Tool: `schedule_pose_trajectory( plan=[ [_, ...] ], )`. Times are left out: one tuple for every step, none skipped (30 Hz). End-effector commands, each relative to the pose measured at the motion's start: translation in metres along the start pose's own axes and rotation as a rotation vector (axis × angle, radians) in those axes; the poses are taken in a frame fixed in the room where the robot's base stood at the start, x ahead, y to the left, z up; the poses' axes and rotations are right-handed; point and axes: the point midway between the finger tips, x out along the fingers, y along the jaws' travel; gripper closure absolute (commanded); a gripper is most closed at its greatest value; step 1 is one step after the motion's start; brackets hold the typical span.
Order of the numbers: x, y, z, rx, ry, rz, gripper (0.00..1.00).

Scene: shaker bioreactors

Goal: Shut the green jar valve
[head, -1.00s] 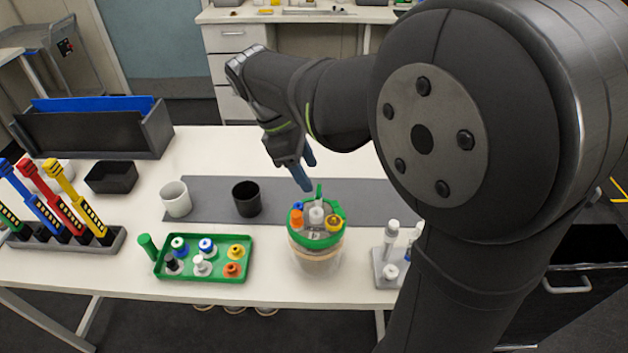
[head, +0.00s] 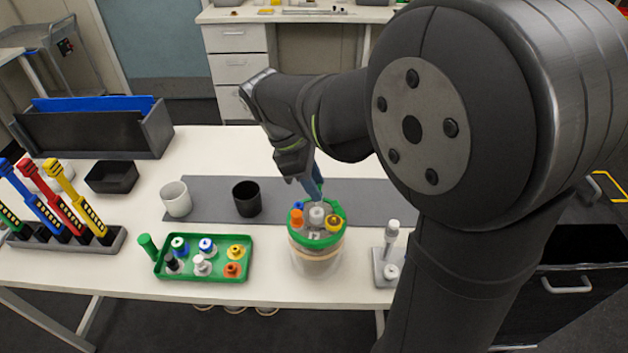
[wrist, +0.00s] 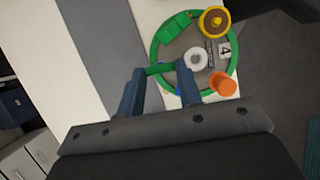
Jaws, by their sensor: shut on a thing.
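The jar (head: 316,264) stands near the front edge of the table, with a green ring lid (head: 334,237) on top. The lid carries an orange cap (head: 296,217), a yellow cap (head: 334,223), a blue cap and a white centre port (head: 317,215). My gripper (head: 317,191) reaches down to the far side of the lid. In the wrist view its two blue fingers (wrist: 160,77) are closed on the green valve handle (wrist: 159,69) at the lid's rim. In the head view the fingers hide the handle.
A green tray (head: 207,276) with several capped parts lies left of the jar. A black cup (head: 246,199) and a white cup (head: 176,199) stand farther left. The grey mat (head: 390,205) behind the jar is mostly clear.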

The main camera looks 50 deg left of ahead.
Motion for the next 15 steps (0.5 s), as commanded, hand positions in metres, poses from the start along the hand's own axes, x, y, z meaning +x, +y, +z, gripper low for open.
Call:
schedule_pose_trajectory(
  plan=[
    [-0.0002, 0.0002, 0.0, 0.003, 0.0, -0.001, 0.91],
    [-0.0003, 0.0003, 0.0, 0.006, 0.0, -0.002, 0.91],
    [-0.0002, 0.0004, 0.0, 0.012, 0.0, -0.005, 0.91],
    [-0.0002, 0.0006, 0.0, 0.019, 0.0, -0.007, 0.91],
    [-0.0002, 0.0007, 0.0, 0.027, 0.0, -0.01, 0.91],
    [-0.0002, 0.001, -0.0001, 0.039, 0.001, -0.015, 0.91],
    [-0.0002, 0.0012, -0.0001, 0.049, 0.001, -0.019, 0.91],
    [-0.0001, 0.0015, -0.0001, 0.062, 0.001, -0.024, 0.91],
    [-0.0001, 0.0017, -0.0001, 0.082, 0.001, -0.032, 0.91],
    [0.0, 0.0017, -0.0001, 0.098, 0.001, -0.039, 0.91],
    [0.0001, 0.0017, -0.0001, 0.116, 0.001, -0.047, 0.91],
    [0.0002, 0.002, -0.0001, 0.142, 0.001, -0.057, 0.91],
    [0.0002, 0.0023, -0.0001, 0.163, 0.002, -0.066, 0.91],
    [0.0002, 0.0028, 0.0001, 0.186, 0.002, -0.075, 0.91],
    [0.0002, 0.0032, 0.0002, 0.218, 0.001, -0.088, 0.91]
  ],
)
